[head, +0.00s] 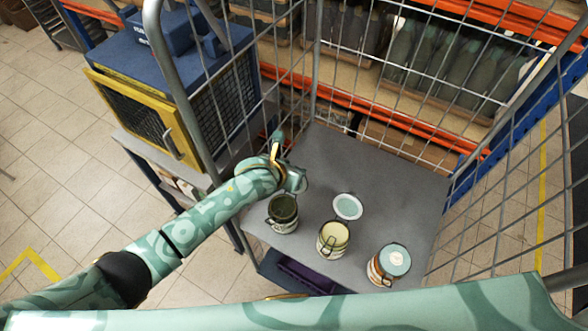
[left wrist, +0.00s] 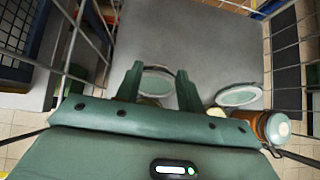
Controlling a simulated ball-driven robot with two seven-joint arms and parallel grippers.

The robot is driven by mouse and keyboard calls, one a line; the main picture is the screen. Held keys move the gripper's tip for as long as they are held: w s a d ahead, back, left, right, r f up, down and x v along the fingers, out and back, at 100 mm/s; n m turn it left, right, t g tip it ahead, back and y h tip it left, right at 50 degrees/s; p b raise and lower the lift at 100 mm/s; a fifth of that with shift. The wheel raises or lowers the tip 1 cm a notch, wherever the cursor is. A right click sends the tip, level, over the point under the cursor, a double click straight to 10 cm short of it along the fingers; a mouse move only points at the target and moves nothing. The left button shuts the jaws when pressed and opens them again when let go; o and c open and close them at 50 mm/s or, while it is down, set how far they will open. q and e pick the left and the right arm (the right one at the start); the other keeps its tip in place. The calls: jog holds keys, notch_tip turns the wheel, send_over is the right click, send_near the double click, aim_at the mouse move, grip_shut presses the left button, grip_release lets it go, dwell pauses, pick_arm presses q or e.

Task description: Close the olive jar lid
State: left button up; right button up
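The jar with dark olive-green contents (head: 283,208), which I take as the olive jar, stands open at the left of three jars on a grey shelf (head: 385,185). In the left wrist view a pale green-white lid (left wrist: 157,82) shows between and beyond the open fingers of my left gripper (left wrist: 159,75). I cannot tell if the fingers touch it.
A cream-filled jar (head: 333,238) stands open in the middle, its pale lid (head: 347,206) tipped back. A jar with a closed lid (head: 395,259) stands at the right. Wire cage walls (head: 400,75) surround the shelf. The shelf's back part is clear. A blue-topped cabinet (head: 165,85) is at the left.

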pick_arm(q)
jog(key=shift+x, duration=0.85)
grip_shut()
jog(key=shift+s+a, duration=0.1)
jog(key=shift+s, duration=0.05)
